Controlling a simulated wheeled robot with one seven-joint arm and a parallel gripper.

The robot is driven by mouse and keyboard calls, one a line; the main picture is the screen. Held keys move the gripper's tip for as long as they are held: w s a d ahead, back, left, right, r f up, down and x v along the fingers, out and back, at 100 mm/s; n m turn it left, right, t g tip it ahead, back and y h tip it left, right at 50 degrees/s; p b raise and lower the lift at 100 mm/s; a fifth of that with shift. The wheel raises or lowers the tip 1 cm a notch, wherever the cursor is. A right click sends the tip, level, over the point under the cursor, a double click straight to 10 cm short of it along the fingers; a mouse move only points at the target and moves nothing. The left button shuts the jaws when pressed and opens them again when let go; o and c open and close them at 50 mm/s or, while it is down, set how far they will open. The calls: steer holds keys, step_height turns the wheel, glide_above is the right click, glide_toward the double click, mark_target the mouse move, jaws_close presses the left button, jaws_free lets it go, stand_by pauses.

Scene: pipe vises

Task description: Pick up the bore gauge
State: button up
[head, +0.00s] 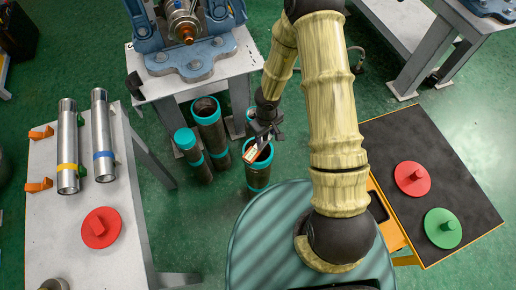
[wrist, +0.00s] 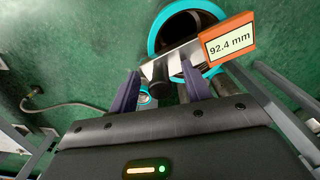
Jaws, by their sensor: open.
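The bore gauge shows in the wrist view as a silver body with a dark knob and an orange display (wrist: 229,41) reading 92.4 mm. In the head view its small orange and white display (head: 251,152) shows over the mouth of a dark pipe with teal bands (head: 258,176). My gripper (head: 266,133) is above that pipe. In the wrist view my gripper (wrist: 160,72) is open, with the dark knob between its purple fingers. I cannot tell whether either finger touches it. The gauge's lower part is hidden.
Two more dark, teal-banded pipes (head: 211,133) stand close on the left. A pale table (head: 60,240) at left holds two silver tubes and a red disc (head: 101,227). A blue vise (head: 190,60) stands behind. A black-topped table (head: 400,140) at right holds red and green discs.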

stand_by(0.3)
jaws_close()
steer(key=shift+r, duration=0.15)
step_height(320, 180, up, 10)
steer(key=p, duration=0.6)
stand_by(0.4)
